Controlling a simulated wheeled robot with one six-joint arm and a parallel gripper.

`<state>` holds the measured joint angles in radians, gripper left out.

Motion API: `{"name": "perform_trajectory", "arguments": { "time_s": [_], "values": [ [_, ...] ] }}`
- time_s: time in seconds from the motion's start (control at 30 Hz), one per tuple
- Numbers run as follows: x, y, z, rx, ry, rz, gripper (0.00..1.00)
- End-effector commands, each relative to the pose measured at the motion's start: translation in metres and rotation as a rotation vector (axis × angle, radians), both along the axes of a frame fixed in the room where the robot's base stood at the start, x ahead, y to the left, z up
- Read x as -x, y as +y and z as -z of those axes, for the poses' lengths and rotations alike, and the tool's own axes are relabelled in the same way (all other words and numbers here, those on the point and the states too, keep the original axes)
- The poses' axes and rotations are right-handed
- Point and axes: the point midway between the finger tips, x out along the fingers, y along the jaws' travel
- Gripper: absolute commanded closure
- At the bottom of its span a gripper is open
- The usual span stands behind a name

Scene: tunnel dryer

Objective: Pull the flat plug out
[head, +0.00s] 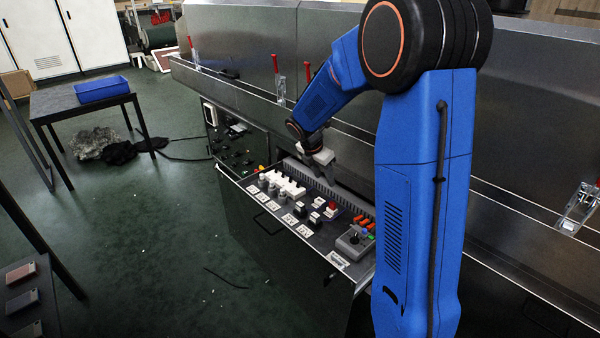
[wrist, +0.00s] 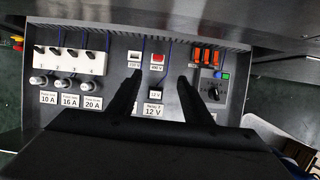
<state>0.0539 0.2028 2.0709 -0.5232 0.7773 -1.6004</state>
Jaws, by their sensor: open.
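In the wrist view a small white piece (wrist: 134,56) with a dark front sits above the "230 V" label. A red piece (wrist: 157,58) on a white base sits beside it above "400 V", and also shows in the head view (head: 331,206). A small white-and-black piece (wrist: 155,93) stands at the "12 V" relay label. I cannot tell surely which of these is the flat plug. My gripper (wrist: 160,77) is open and empty, its dark fingers pointing at the panel on either side of the red piece. In the head view my gripper (head: 326,175) hangs above the drawer panel.
The open drawer (head: 262,208) carries a white switch block (wrist: 68,63), several round fuse caps (wrist: 65,85), orange pieces (wrist: 207,56) and a grey box with a dial (wrist: 213,92). A ribbed duct runs along its back. A blue bin (head: 102,89) sits on a table at left.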

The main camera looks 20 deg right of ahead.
Motion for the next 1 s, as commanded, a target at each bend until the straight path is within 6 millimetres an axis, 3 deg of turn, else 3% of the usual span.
{"name": "perform_trajectory", "arguments": {
  "time_s": [0.27,1.0],
  "values": [
    [-0.004,-0.008,0.020,0.004,0.008,-0.011,0.55],
    [-0.019,-0.050,0.129,0.003,0.008,-0.010,0.55]
  ]
}}
